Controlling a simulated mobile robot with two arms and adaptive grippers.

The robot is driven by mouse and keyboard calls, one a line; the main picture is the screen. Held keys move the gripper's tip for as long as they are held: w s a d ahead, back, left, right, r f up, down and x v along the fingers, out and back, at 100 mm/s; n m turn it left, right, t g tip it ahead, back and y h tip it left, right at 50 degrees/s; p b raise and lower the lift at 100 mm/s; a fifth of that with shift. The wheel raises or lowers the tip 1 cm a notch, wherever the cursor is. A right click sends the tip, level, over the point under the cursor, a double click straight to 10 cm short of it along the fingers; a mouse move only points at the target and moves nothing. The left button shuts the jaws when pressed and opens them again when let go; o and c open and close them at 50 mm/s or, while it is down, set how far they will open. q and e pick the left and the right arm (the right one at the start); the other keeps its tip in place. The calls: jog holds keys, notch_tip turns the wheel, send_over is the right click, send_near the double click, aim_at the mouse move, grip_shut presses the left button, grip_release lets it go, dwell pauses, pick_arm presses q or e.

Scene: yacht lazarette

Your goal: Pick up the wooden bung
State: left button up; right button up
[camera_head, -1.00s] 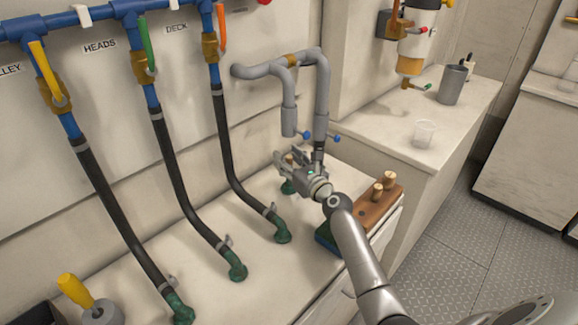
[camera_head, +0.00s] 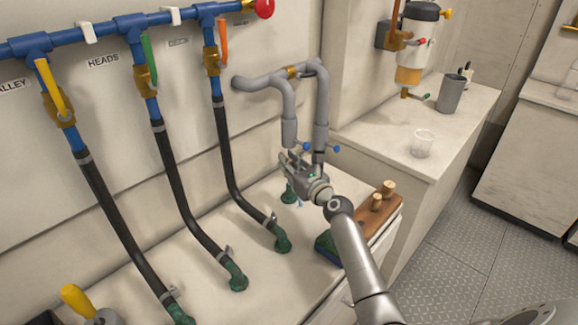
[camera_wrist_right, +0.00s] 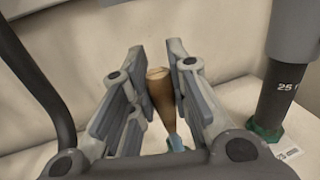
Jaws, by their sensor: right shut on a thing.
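The wooden bung (camera_wrist_right: 160,95) shows in the right wrist view as a brown tapered piece between the two finger pads, with a small pale-blue part at its lower end. My right gripper (camera_wrist_right: 160,85) is shut on it. In the head view my right gripper (camera_head: 287,162) is just above a green fitting (camera_head: 289,194) on the white bench, and its fingers hide most or all of the bung. I cannot tell whether the bung is clear of the fitting. My left gripper is not in view.
A wooden block (camera_head: 372,218) with two upright light-wood pegs stands right of the gripper. Grey bent pipes (camera_head: 321,100) rise close behind it. Black hoses (camera_head: 185,190) run down to green fittings at left. A clear cup (camera_head: 422,143) stands on the right counter.

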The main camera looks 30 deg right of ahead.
jog(key=shift+s+r, duration=0.35)
jog(key=shift+r, duration=0.3)
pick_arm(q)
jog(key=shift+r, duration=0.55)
pick_arm(e)
jog(key=s+d, duration=0.1)
jog(key=s, duration=1.6)
jog(key=shift+s+d, duration=0.15)
pick_arm(q)
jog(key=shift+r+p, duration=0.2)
jog(key=shift+p, duration=0.15)
pick_arm(e)
jog(key=shift+f, duration=0.15)
jog(key=shift+s, duration=0.1)
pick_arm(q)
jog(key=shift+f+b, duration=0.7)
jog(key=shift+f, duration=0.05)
pick_arm(e)
jog(key=s+d, duration=0.3)
jog(key=s, duration=0.5)
jog(key=shift+s, duration=0.15)
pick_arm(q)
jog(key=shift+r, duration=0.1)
